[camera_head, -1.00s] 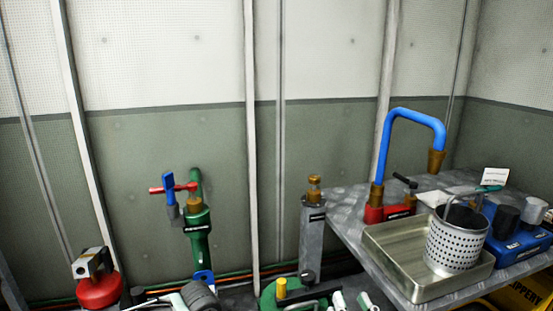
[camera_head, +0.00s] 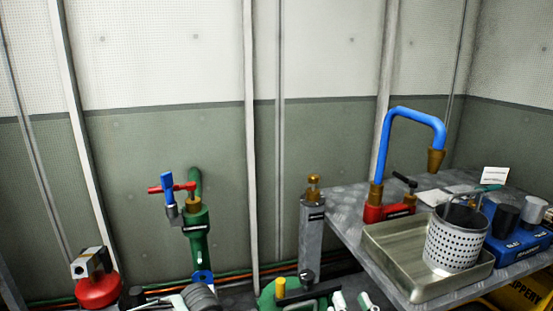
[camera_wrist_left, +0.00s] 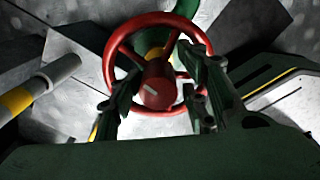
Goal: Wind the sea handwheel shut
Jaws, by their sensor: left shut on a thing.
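In the left wrist view a red handwheel (camera_wrist_left: 158,19) with a round red hub faces the camera. A yellow stem and a curved green pipe (camera_wrist_left: 168,45) show behind it. My left gripper (camera_wrist_left: 160,85) has its dark fingers on either side of the hub, across the wheel's rim, and is shut on the wheel. In the head view a green valve body (camera_head: 198,240) with a brass neck carries a red crosspiece (camera_head: 185,187). A blue-and-grey part stands upright against it. I cannot tell for sure that this is the same wheel. Neither gripper shows in the head view.
A metal bench at right holds a steel tray (camera_head: 400,268), a perforated basket (camera_head: 452,245), a blue bent pipe (camera_head: 415,115) and a blue unit (camera_head: 515,248). A grey post (camera_head: 312,235) with a brass top stands left of it. A red round object (camera_head: 98,290) is at lower left.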

